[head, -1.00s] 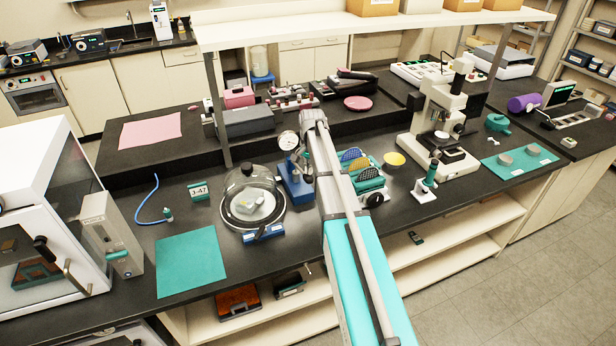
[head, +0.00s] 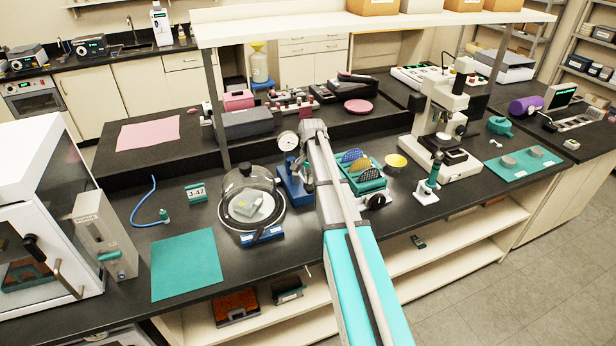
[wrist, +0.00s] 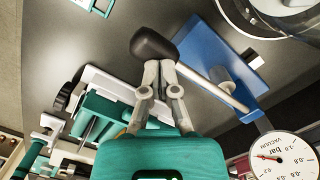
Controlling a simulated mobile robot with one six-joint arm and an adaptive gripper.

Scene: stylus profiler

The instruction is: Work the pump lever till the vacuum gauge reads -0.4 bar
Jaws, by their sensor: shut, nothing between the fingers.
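The pump with its blue base (head: 291,190) stands beside the bell jar on the bench, partly hidden by my arm. In the wrist view the blue base (wrist: 215,50) carries a pale lever rod (wrist: 212,88) ending in a black knob (wrist: 153,44). My gripper (wrist: 157,66) is shut and empty, its fingertips right at the knob; I cannot tell whether they touch it. The round white vacuum gauge (head: 288,141) sits above the pump. In the wrist view its dial (wrist: 284,158) is tilted and cut by the edge; the needle points left, its exact value unclear.
The glass bell jar (head: 250,200) stands just left of the pump. A teal rack of coloured discs (head: 362,178) and a small green-topped stand (head: 429,178) are to the right. A microscope (head: 445,125) is farther right. The teal mat (head: 186,264) at front left is bare.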

